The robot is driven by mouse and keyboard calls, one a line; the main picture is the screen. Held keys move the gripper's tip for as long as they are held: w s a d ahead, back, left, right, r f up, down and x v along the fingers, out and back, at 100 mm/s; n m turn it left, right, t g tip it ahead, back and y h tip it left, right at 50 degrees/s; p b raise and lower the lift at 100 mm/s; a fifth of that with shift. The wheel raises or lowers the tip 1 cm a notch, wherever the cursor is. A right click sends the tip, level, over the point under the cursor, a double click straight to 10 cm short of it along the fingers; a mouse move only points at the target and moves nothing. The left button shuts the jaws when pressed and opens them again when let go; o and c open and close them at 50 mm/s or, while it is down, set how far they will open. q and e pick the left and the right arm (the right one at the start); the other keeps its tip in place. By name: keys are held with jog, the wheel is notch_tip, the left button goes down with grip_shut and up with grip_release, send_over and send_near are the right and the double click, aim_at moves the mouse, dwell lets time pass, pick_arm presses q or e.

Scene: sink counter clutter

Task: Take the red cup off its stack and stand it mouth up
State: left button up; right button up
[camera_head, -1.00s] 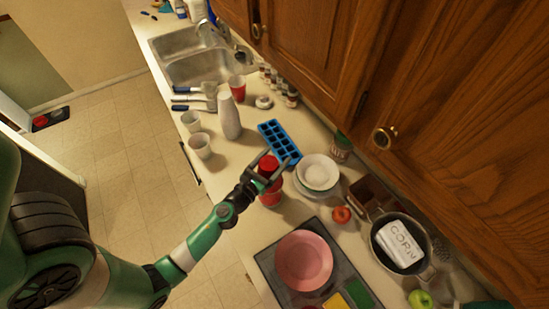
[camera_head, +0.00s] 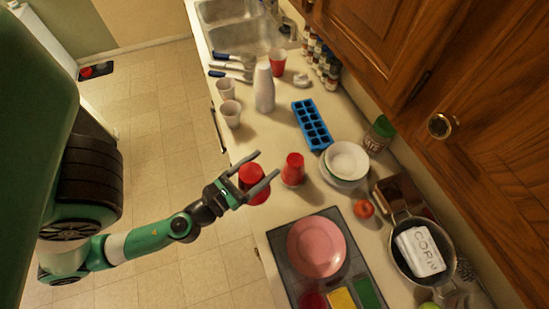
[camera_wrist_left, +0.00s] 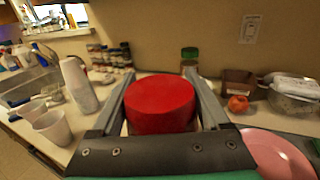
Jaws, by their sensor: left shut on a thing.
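My left gripper (camera_head: 267,164) is shut on a red cup (camera_head: 252,180), one finger on each side. The held cup is near the counter's front edge, in front of another red cup (camera_head: 293,172) that stands mouth down on the counter. In the left wrist view the held cup's flat, closed base (camera_wrist_left: 160,98) faces the camera between the fingers (camera_wrist_left: 160,90), so its mouth points away and is hidden. I cannot tell whether the cup on the counter is one or several nested. My right gripper is not in view.
A blue ice tray (camera_head: 312,126), stacked plates (camera_head: 347,158) and a tomato (camera_head: 363,208) lie behind. A pink plate (camera_head: 316,247) sits on a dark tray at the front. White cups (camera_head: 231,112) stand towards the sink (camera_head: 240,35). Counter between white cups and ice tray is clear.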

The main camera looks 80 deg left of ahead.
pick_arm(q)
jog(key=shift+s+d+r, duration=0.1)
jog(key=shift+s, duration=0.25)
notch_tip(320, 180, up, 8)
jog(key=p, duration=0.8)
jog(key=shift+r+p, duration=0.25)
jog(key=shift+p, duration=0.15)
